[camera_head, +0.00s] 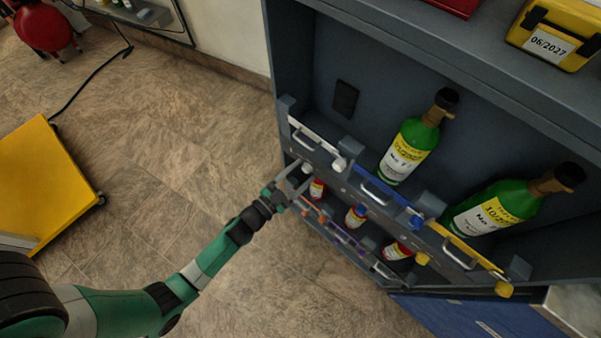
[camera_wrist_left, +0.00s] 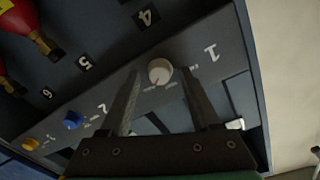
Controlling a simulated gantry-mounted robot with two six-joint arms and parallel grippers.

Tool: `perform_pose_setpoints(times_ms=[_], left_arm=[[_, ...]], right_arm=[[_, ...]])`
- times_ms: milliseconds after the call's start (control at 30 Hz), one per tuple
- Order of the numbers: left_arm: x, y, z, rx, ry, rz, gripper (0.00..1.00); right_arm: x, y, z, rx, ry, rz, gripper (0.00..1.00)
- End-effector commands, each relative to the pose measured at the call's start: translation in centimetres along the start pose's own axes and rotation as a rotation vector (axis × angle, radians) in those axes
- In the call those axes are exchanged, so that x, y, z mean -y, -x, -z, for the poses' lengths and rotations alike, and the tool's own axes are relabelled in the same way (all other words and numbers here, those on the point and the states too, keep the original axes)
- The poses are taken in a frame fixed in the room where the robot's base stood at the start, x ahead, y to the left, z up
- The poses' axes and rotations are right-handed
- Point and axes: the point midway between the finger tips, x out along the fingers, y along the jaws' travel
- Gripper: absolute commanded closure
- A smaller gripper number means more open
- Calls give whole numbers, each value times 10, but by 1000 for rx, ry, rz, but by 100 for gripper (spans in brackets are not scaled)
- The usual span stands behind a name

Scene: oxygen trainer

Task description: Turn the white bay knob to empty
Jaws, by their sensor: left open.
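My left gripper (camera_head: 298,178) is open in front of the rail. In the left wrist view, its fingertips (camera_wrist_left: 161,74) appear either side of the knob; whether they touch it I cannot tell. The bay behind the white handle (camera_head: 313,133) holds no bottle. My right gripper is not in view.
Green bottles (camera_head: 405,150) (camera_head: 492,208) stand in the other upper bays, behind a blue knob (camera_head: 416,221) and a yellow knob (camera_head: 503,289). Smaller red bottles (camera_head: 355,216) sit below. A yellow cart (camera_head: 38,185) stands at left, with open floor between.

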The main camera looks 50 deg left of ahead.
Motion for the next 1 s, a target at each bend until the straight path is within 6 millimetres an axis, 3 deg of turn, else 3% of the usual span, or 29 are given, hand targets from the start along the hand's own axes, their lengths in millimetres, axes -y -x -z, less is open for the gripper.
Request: perform_pose_setpoints(times_ms=[200,567,1000], left_arm=[[0,0,0,0,0,0,36],[0,0,0,0,1,0,100],[0,0,1,-1,40,1,100]], right_arm=[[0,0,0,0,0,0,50],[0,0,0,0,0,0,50],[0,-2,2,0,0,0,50]])
